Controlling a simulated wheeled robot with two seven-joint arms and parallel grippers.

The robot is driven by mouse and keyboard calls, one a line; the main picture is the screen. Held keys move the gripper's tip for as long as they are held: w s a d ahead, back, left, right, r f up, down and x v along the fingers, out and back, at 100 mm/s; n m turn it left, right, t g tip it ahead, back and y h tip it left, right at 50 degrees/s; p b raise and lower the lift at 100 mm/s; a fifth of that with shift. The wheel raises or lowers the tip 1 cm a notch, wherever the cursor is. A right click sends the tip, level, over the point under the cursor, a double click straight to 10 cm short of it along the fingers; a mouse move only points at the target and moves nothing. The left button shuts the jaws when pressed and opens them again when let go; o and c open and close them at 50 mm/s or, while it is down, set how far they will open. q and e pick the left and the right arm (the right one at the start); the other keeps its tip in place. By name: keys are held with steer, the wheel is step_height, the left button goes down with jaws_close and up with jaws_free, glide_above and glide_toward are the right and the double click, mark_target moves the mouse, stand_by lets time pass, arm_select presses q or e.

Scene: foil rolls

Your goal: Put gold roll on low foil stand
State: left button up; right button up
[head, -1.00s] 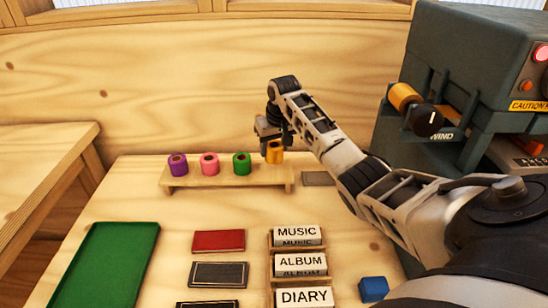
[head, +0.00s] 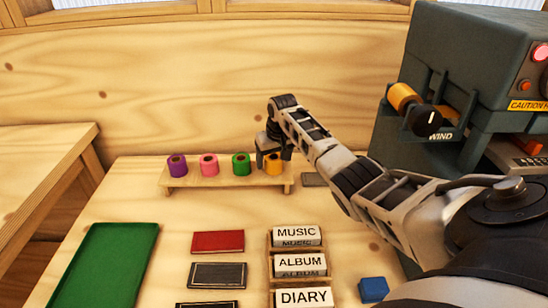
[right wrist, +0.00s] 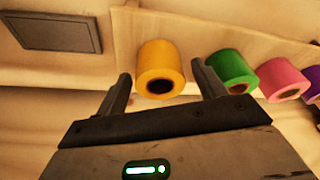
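The gold roll (head: 273,165) stands upright on the right end of the low wooden foil stand (head: 228,180), in line with the purple (head: 177,167), pink (head: 209,166) and green (head: 241,165) rolls. My right gripper (head: 272,154) is over the gold roll with a finger on either side. In the right wrist view the gripper (right wrist: 161,72) is open. The gold roll (right wrist: 160,62) sits between and just beyond its fingertips, with a gap on both sides. My left gripper is not in view.
A dark green machine (head: 440,60) with a black knob and another gold roll (head: 404,97) stands at the right.

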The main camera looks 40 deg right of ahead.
steer(key=shift+r, duration=0.25)
steer(key=p+v, duration=0.1)
steer(key=v, duration=1.1)
steer(key=b+x, duration=0.1)
steer(key=x, duration=1)
steer(key=shift+w+f, duration=0.1)
steer(key=shift+f, duration=0.3)
steer(key=shift+w+f, duration=0.1)
steer(key=shift+f, duration=0.2)
steer(key=shift+r, duration=1.35)
